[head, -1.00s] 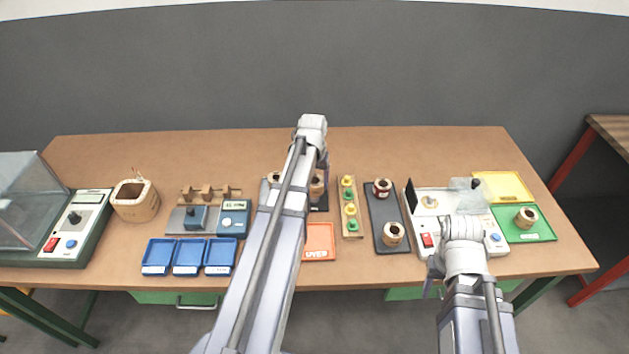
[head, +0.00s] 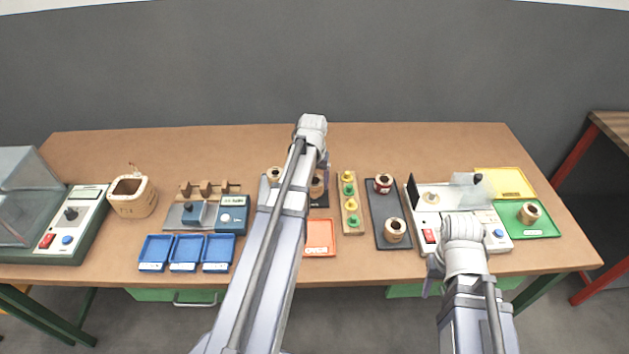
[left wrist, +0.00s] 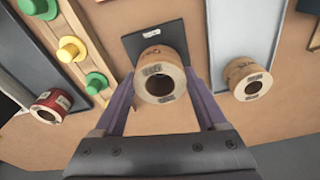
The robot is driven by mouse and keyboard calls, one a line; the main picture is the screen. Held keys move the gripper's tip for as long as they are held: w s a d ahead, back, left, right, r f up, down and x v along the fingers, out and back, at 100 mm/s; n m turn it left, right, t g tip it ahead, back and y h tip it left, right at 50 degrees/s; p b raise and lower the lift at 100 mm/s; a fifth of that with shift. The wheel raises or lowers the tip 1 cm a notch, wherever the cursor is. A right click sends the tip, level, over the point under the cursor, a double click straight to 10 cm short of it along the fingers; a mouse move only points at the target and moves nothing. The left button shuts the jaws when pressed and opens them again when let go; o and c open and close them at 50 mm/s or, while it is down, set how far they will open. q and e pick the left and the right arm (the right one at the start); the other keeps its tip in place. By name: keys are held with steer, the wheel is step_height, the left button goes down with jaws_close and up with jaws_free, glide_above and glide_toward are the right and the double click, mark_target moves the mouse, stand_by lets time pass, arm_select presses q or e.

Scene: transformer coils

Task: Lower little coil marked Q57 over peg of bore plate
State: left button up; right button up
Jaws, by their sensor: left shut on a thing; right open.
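My left gripper (left wrist: 160,84) is shut on a small tan coil (left wrist: 158,66) with a printed label too small to read. The coil's bore faces the left wrist camera. In the head view this coil (head: 317,187) is partly hidden by my left arm. A black plate (left wrist: 172,28) lies behind the coil, probably the bore plate. Its peg is hidden, and I cannot tell how high the coil is above it. My right gripper (head: 431,283) is at the table's front edge, by the white device, holding nothing visible; its fingers are mostly hidden.
Another tan coil (left wrist: 248,80) stands on a grey tray beside the plate. A strip of yellow and green pegs (head: 350,205) and a dark tray (head: 383,222) with two coils lie to the right. An orange tray (head: 319,240) is in front. Blue trays (head: 186,253) stand left.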

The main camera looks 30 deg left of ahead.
arm_select(q)
steer(key=shift+f+b, duration=0.6)
steer(key=shift+f, duration=0.15)
steer(key=shift+f, duration=0.1)
steer(key=shift+f+b, duration=0.3)
steer(key=shift+b, duration=0.1)
steer(key=o, duration=1.4)
steer(key=shift+r, duration=0.1)
steer(key=shift+o, duration=0.2)
step_height(320, 180, up, 9)
steer(key=p, duration=0.9)
